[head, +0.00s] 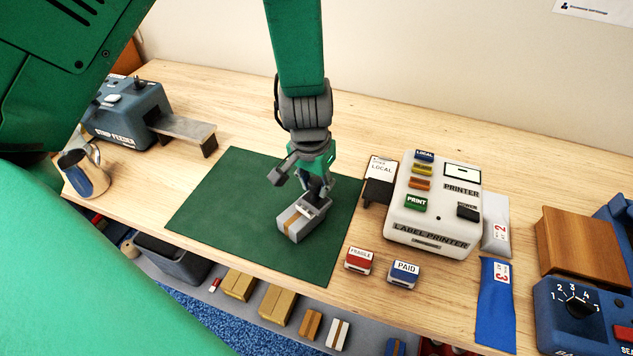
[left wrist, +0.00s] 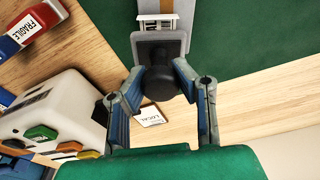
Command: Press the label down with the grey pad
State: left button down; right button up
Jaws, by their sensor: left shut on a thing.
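A small grey carton (head: 300,224) with a brown tape stripe sits on the green mat (head: 225,215). A white label with dark print (left wrist: 155,20) is on its top, at the tape. My left gripper (head: 317,188) is above the carton's far end, its fingers shut on the dark round knob of the grey pad (left wrist: 147,47). The pad is over the carton top, right beside the label, and seems to cover part of it. I cannot tell whether the pad touches the carton. Its underside is hidden. My right gripper is not in view.
Right of the mat stand the label printer (head: 433,205), with a LOCAL label (head: 381,167) at its outlet, and the FRAGILE (head: 359,261) and PAID (head: 404,274) stamps. A strip feeder (head: 125,115) and a metal jug (head: 84,172) are at the left. The mat around the carton is clear.

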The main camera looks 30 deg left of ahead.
pick_arm(q)
jog(key=shift+s, duration=0.2)
jog(key=shift+s+a+r, duration=0.1)
jog(key=shift+s+a, duration=0.05)
jog(key=shift+s, duration=0.4)
jog(key=shift+s+a, duration=0.1)
jog(key=shift+s, duration=0.65)
dwell(0.3)
notch_tip(320, 180, up, 7)
jog(key=p, duration=0.4)
jog(key=shift+p, duration=0.3)
dwell(0.6)
